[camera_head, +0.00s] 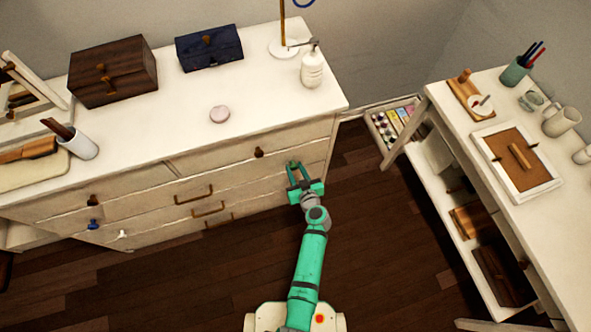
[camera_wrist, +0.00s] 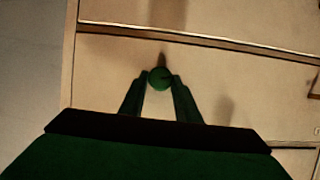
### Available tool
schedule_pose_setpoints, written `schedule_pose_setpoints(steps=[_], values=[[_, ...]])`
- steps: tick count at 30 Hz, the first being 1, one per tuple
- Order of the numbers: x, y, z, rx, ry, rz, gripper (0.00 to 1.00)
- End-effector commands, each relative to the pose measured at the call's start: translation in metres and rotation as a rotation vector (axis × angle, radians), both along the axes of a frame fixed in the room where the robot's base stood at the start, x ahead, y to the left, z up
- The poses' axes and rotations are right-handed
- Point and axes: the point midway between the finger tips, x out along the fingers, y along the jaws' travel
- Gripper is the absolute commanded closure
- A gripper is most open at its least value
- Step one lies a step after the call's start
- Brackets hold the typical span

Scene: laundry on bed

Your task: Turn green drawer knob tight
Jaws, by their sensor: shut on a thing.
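The green drawer knob (camera_wrist: 160,78) is on a drawer front in the wrist view, held between the two fingertips. My gripper (camera_wrist: 160,85) is shut on it, with one finger on each side. In the head view my gripper (camera_head: 294,172) reaches the right end of the dresser's drawer fronts, and the green knob (camera_head: 294,164) shows small between its tips. Whether the knob sits flush against the drawer cannot be told.
Other knobs are brown (camera_head: 259,152), blue (camera_head: 93,224) and white (camera_head: 122,233). A white table (camera_head: 460,125) stands right. Dark floor (camera_head: 390,240) between is clear.

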Motion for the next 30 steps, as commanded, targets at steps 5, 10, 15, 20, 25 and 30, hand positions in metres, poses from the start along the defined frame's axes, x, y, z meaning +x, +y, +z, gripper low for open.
schedule_pose_setpoints(steps=[5,10,15,20,25,30], values=[[0.0006,-0.0016,-0.0002,0.078,0.025,0.0,0.93],[0.0012,-0.0032,-0.0004,0.203,0.066,0.0,0.93],[0.0017,-0.0051,-0.0013,0.355,0.115,-0.001,0.93],[0.0021,-0.0065,-0.002,0.501,0.163,-0.001,0.93],[0.0027,-0.0078,-0.0032,0.654,0.213,-0.001,0.93],[0.0031,-0.0086,-0.0044,0.809,0.263,-0.001,0.93]])
